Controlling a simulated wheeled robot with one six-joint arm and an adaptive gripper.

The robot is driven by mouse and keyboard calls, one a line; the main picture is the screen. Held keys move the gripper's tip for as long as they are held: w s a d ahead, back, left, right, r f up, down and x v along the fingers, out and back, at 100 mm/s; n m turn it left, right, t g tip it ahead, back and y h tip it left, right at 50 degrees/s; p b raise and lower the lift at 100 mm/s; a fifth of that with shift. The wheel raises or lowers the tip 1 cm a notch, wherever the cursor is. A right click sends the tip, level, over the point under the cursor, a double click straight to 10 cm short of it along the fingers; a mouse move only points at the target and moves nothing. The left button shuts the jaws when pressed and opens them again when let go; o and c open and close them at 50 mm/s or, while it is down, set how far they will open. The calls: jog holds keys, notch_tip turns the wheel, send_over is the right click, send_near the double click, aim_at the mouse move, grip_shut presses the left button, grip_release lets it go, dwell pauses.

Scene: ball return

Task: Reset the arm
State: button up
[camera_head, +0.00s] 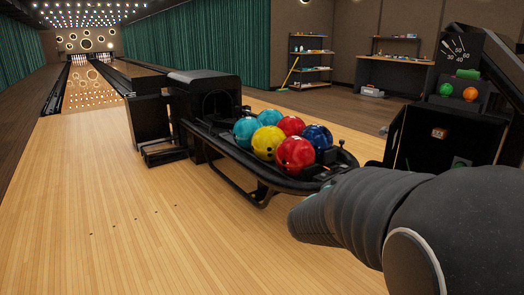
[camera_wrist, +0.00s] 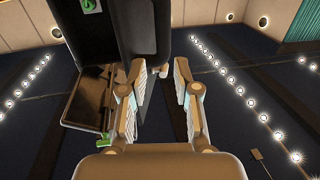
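My arm shows large at the lower right of the head view, but the gripper's fingers are not visible there. In the wrist view my gripper (camera_wrist: 158,85) has its two fingers apart with nothing between them.
A black ball return (camera_head: 255,185) holds several coloured bowling balls, including a red ball (camera_head: 295,154). A black machine (camera_head: 440,135) with a dial stands behind my arm at the right. The wooden floor (camera_head: 130,235) at the left front is clear. Shelves (camera_head: 310,62) and a workbench (camera_head: 393,72) stand at the back.

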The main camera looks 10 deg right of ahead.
jog(key=w+a+f+n+t+y, duration=0.2)
jog(key=w+a+f+n+y, duration=0.1)
jog(key=w+a+f+y, duration=0.3)
jog(key=s+a+f+n+g+y, duration=0.1)
jog(key=s+a+f+n+y, duration=0.1)
jog(key=s+a+f+y, duration=0.3)
jog(key=a+n+g+y, duration=0.15)
jog(key=a+y, duration=0.25)
jog(key=a, duration=0.4)
jog(key=s+a+n+g+y+p, duration=0.1)
jog(key=s+a+n+g+p, duration=0.25)
jog(key=s, duration=1.15)
jog(key=s+a+r+n, duration=0.1)
jog(key=s+r, duration=0.5)
jog(key=s, duration=0.2)
jog(key=shift+r+n+h+p, duration=0.3)
jog(key=shift+r+h+p, duration=0.05)
jog(key=shift+h+p, duration=0.05)
